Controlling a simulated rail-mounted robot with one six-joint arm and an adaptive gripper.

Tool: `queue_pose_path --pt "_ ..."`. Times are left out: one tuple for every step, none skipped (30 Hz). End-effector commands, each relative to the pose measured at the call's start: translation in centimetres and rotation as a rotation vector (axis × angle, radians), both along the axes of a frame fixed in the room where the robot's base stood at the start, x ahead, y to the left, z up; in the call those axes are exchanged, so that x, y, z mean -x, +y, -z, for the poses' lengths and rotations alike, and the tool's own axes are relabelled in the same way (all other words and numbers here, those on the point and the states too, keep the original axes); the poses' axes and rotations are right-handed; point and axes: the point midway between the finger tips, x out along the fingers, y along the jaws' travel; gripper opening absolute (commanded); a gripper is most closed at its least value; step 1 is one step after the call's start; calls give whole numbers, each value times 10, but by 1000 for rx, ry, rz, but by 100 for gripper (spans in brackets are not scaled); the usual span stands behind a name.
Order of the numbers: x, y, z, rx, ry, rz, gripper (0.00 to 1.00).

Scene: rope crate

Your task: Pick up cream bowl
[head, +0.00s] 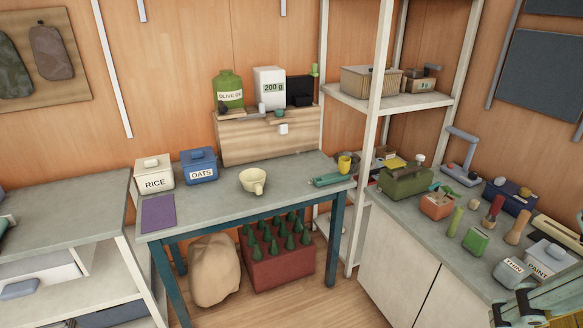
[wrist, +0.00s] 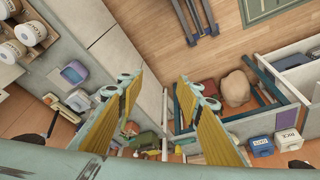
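The cream bowl (head: 253,187) stands upright on the grey-topped table (head: 217,203) with teal legs, near the middle of the head view. It has a small handle-like part at its lower right side. I cannot make it out in the wrist view. My gripper (wrist: 160,90) has its two yellow-padded fingers spread wide apart, with nothing held between them. In the head view a part of my arm shows at the lower right corner, over the right-hand counter and far from the bowl.
A RICE canister (head: 154,180), a blue OATS canister (head: 198,171) and a purple mat (head: 158,213) lie left of the bowl. A teal tool (head: 330,180) and yellow cup (head: 345,163) are to its right. A wooden stand (head: 270,145) is behind. A shelf post (head: 375,130) rises right of the table.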

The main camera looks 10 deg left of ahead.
Motion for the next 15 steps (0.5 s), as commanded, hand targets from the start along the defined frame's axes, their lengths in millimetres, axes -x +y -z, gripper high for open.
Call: queue_pose_path --pt "0 0 0 0 0 0 33" --pt "-1 0 0 0 -1 0 33" --pt "-2 0 0 0 -1 -1 33" --pt "-3 0 -1 0 -2 -1 33" --pt "-4 0 -1 1 -3 -2 33" --pt "-7 1 -1 1 -5 -3 33" --pt "-9 1 -2 1 -8 -5 33" --pt "-12 1 -2 1 -11 -6 33" --pt "-17 1 -3 2 -15 -8 33" --pt "-21 2 -3 2 -18 -10 33" --pt "-26 2 -4 2 -22 -12 33" --pt "-33 3 -5 3 -29 -15 33" --pt "-38 3 -6 4 -33 -18 33" --pt "-44 4 -6 4 -39 -21 33" --pt "-53 5 -7 5 -46 -24 33"
